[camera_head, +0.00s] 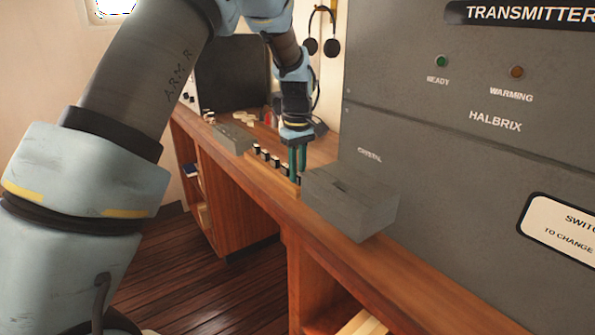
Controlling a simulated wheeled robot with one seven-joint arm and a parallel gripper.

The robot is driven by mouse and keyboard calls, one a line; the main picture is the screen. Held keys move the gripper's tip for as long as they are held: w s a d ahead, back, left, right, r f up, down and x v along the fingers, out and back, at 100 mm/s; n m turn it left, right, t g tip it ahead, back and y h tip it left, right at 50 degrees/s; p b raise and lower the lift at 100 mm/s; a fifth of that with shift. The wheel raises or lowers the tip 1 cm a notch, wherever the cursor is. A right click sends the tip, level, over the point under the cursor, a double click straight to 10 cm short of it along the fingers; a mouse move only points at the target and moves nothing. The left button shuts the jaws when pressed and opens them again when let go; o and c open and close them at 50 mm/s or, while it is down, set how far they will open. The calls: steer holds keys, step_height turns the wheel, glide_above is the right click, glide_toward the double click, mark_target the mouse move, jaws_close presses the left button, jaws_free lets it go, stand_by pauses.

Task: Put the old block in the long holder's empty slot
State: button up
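My gripper (297,158) points down on the far part of the wooden counter, its two green fingers close together. The fingertips are just behind the near end of a long holder (286,186), a low wooden strip. Several small dark blocks with pale tops (265,155) stand in a row in it. I cannot tell which block is the old one, whether anything is between my fingers, or where the empty slot is. A grey box (350,200) with a dark slot in its top stands on the counter just in front of the holder, beside the word CRYSTAL.
A tall grey transmitter cabinet (470,150) fills the right side. A second, lower grey box (232,138) lies beyond the holder, with small items (247,116) behind it. A dark screen (233,72) stands at the back. Headphones (322,45) hang on the wall. The counter's front edge (245,190) runs diagonally.

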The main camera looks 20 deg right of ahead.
steer(key=o, duration=0.5)
steer(key=shift+r, duration=0.15)
step_height(320, 180, up, 11)
steer(key=shift+f+b, duration=0.2)
steer(key=shift+b, duration=1)
